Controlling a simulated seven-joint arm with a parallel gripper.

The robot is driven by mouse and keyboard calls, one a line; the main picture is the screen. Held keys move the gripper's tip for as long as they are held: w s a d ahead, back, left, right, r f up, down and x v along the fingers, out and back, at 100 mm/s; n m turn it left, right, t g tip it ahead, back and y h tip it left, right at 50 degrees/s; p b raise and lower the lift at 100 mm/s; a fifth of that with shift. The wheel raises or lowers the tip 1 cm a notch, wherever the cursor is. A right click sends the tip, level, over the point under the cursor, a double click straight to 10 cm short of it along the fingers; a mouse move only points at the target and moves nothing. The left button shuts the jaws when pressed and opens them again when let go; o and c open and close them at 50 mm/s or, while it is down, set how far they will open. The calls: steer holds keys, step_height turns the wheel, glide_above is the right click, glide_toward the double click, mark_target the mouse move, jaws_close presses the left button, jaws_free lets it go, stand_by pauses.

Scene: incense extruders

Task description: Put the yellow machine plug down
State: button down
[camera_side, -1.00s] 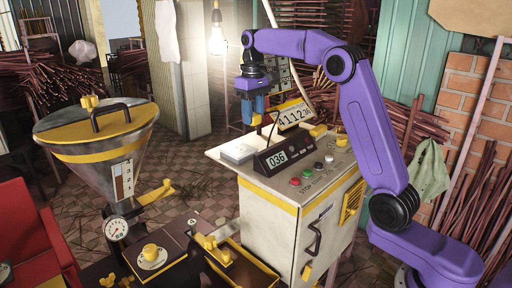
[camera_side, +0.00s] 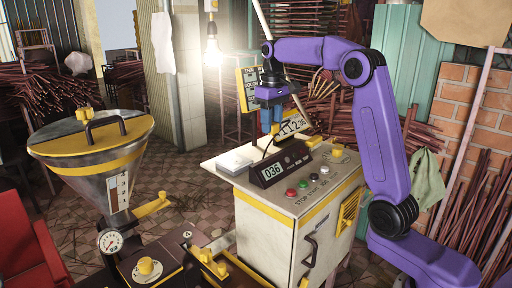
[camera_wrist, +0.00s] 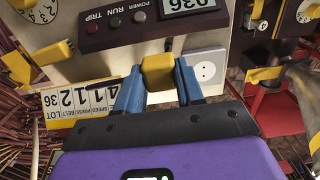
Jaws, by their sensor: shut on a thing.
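My gripper (camera_wrist: 157,82) has its blue fingers closed on the yellow machine plug (camera_wrist: 157,68), which shows as a yellow block between the fingertips in the wrist view. In the side view my gripper (camera_side: 270,124) is above the back of the white control cabinet (camera_side: 272,222), just behind the black 036 display (camera_side: 280,163) and left of the number-card sign (camera_side: 293,128). The plug is mostly hidden by the fingers there. A white socket plate (camera_wrist: 205,68) lies right of the plug in the wrist view, apart from it. A dark cord runs below the fingers.
Colored buttons (camera_side: 303,188) and a yellow-marked dial (camera_side: 338,154) sit on the cabinet top. A steel hopper with a yellow band (camera_side: 97,159) stands at left. Incense bundles (camera_side: 330,108) are behind. The cabinet top's front left is flat and pale.

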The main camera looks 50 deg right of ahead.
glide_above(256, 158)
steer(key=f, duration=0.6)
steer(key=shift+s+f, duration=0.2)
steer(key=shift+f, duration=0.2)
steer(key=shift+w+f, duration=0.15)
steer(key=shift+f, duration=1.5)
steer(key=shift+f, duration=0.6)
steer(key=c, duration=0.7)
jaws_free()
step_height(256, 158, up, 13)
steer(key=shift+r, duration=0.1)
